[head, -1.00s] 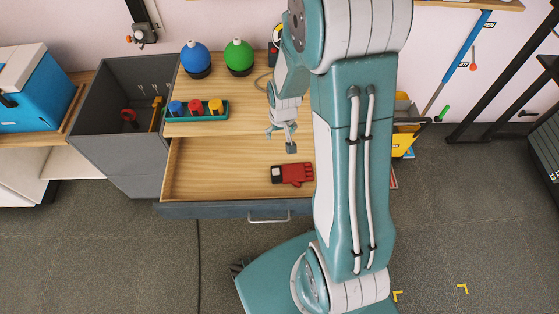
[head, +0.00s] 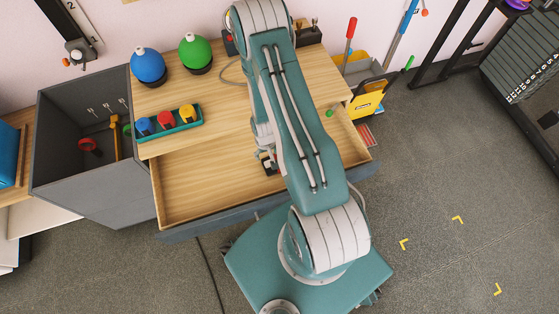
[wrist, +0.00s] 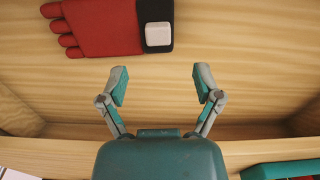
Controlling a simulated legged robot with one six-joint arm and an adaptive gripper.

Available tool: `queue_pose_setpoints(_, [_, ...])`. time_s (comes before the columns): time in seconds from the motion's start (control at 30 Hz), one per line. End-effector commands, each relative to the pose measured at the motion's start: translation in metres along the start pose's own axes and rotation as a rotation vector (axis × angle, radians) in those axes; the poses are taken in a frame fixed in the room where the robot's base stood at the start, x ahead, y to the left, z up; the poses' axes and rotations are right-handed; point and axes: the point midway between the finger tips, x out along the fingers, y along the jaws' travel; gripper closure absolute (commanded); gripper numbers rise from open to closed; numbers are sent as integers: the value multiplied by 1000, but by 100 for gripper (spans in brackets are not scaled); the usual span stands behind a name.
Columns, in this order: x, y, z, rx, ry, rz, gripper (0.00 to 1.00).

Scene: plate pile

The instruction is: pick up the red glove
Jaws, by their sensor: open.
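The red glove (wrist: 104,27) lies flat on the wooden drawer floor at the top of the wrist view. Its fingers point left, and its black cuff with a white patch is on the right. No finger touches the glove. In the head view part of my gripper (head: 267,163) shows over the open drawer (head: 205,185), partly behind my arm.
A teal tray (head: 172,132) with blue, red and yellow knobbed items stands on the desktop behind the drawer. Blue (head: 148,66) and green (head: 194,52) round bottles stand behind it. A grey bin (head: 75,175) with tools is at left. The drawer's left part is clear.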

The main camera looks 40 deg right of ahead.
Motion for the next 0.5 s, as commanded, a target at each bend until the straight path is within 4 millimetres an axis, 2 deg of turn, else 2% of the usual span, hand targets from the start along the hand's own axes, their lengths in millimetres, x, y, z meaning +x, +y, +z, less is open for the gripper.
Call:
queue_pose_setpoints(0.03, [7,-1,1,-2,-3,0,17])
queue_pose_setpoints(0.27, [23,-1,2,-2,0,0,17])
queue_pose_setpoints(0.5, [58,7,3,-2,-2,-1,17])
